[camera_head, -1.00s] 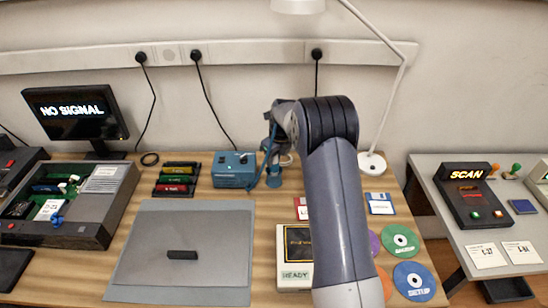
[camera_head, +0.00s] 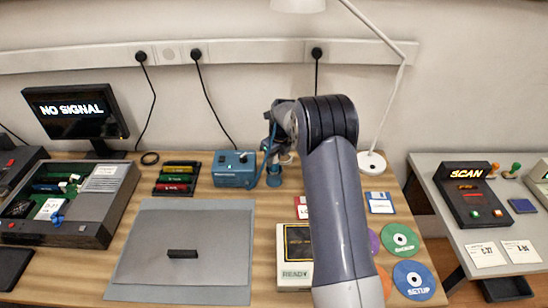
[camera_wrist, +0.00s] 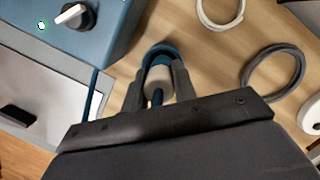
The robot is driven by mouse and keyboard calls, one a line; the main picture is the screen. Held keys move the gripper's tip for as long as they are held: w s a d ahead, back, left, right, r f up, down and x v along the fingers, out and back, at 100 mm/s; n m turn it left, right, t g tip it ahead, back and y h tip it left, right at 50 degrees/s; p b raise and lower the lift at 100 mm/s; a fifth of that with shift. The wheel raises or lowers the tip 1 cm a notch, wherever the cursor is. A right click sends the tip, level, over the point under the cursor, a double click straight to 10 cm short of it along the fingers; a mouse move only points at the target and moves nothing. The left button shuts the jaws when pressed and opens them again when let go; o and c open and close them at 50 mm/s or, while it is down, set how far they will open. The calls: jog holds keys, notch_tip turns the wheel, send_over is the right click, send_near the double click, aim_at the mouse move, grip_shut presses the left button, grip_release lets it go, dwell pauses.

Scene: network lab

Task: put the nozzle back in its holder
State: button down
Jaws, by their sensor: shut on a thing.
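The blue station box (camera_head: 234,169) with a knob and a green light stands at the back middle of the bench; its corner shows in the wrist view (camera_wrist: 70,22). My gripper (camera_wrist: 158,80) is shut on the nozzle (camera_wrist: 158,82), whose pale, off-white body and blue middle show between the fingers. A blue, rounded holder (camera_wrist: 158,50) is just beyond the nozzle, beside the box; it also shows in the head view (camera_head: 273,178). I cannot tell whether the nozzle is inside it or only above it. My gripper is largely hidden by the arm in the head view.
A grey mat (camera_head: 150,240) with a small black block lies in front left. Coloured cartridges (camera_head: 177,178) stand left of the box. Cable coils (camera_wrist: 272,78) lie right of the holder in the wrist view. A lamp base (camera_head: 372,163), floppy disks and discs are to the right.

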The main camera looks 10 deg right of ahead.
jog(key=shift+f, duration=0.35)
dwell(0.3)
jog(key=c, duration=0.8)
grip_release()
jog(key=shift+r, duration=0.15)
jog(key=shift+w+a+p+v, duration=0.2)
jog(key=shift+p+v, duration=0.7)
jog(key=shift+v, duration=0.4)
jog(key=shift+w+a+p+v, duration=0.1)
jog(key=shift+w+p+v, duration=0.15)
jog(key=shift+p+v, duration=0.85)
jog(key=shift+w+a+p+v, duration=0.2)
jog(key=shift+p+v, duration=0.5)
jog(key=shift+v, duration=0.75)
jog(key=shift+r, duration=0.15)
jog(key=b+x, duration=0.2)
jog(key=s+b+x, duration=0.1)
jog(key=x, duration=0.2)
jog(key=d+b+x, duration=0.1)
jog(key=b+x, duration=0.1)
jog(key=shift+s+f+b, duration=0.1)
jog(key=shift+f+b, duration=0.25)
jog(key=shift+f, duration=0.25)
